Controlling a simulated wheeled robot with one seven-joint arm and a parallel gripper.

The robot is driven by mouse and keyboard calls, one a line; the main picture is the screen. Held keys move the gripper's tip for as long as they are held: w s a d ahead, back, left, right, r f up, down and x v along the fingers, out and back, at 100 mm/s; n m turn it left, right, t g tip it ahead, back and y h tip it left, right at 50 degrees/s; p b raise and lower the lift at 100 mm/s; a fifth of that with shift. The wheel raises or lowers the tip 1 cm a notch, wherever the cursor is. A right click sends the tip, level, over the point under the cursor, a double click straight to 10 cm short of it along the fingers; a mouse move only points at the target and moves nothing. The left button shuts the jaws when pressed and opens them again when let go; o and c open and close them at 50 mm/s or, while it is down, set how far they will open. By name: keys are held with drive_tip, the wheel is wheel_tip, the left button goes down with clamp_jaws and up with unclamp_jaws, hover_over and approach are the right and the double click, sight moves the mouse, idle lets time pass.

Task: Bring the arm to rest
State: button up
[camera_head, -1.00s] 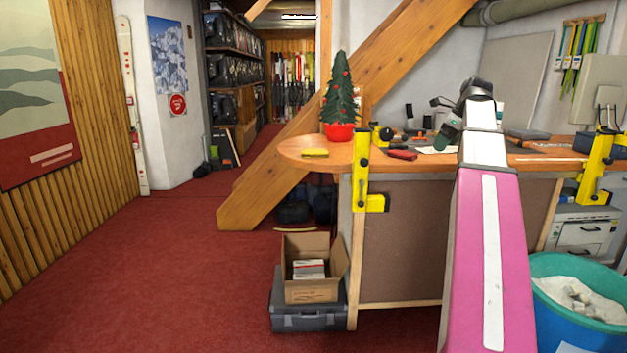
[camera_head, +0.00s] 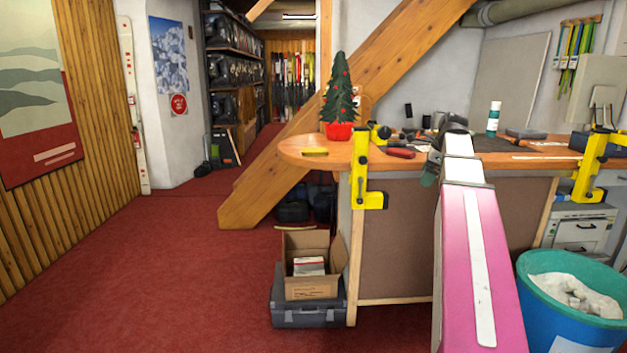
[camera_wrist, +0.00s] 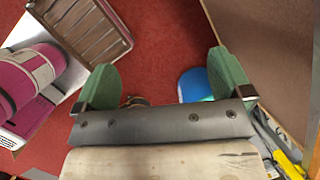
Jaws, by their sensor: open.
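My arm stretches forward in front of the binding bench (camera_head: 400,240) in the head view. My gripper (camera_wrist: 165,82) shows in the wrist view with its two green fingers wide apart. Nothing is held between them; red carpet lies beyond. In the head view my gripper is mostly hidden behind my arm, and only a green part shows near the bench's front edge. I cannot tell how close it is to that edge.
A blue bin (camera_head: 570,325) with white contents stands right of my arm. Yellow clamps (camera_head: 362,180) grip the bench edge. An open cardboard box (camera_head: 312,290) sits on a grey case (camera_head: 308,315). A small tree (camera_head: 340,105) and a bottle (camera_head: 493,118) stand on the bench. Carpet at left is clear.

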drive_tip(key=s+a+f+n+h, duration=0.1)
drive_tip(key=s+a+f+n, duration=0.4)
drive_tip(key=f, duration=0.8)
drive_tip(key=s+a+f+n+g+h, duration=0.1)
drive_tip(key=s+a+f+n, duration=0.4)
drive_tip(key=f, duration=0.9)
drive_tip(key=s+a+f+n+g+h, duration=0.1)
drive_tip(key=s+a+f+n, duration=0.5)
drive_tip(key=f+n, duration=0.6)
drive_tip(key=shift+a+f, duration=0.85)
drive_tip(key=shift+a, duration=0.4)
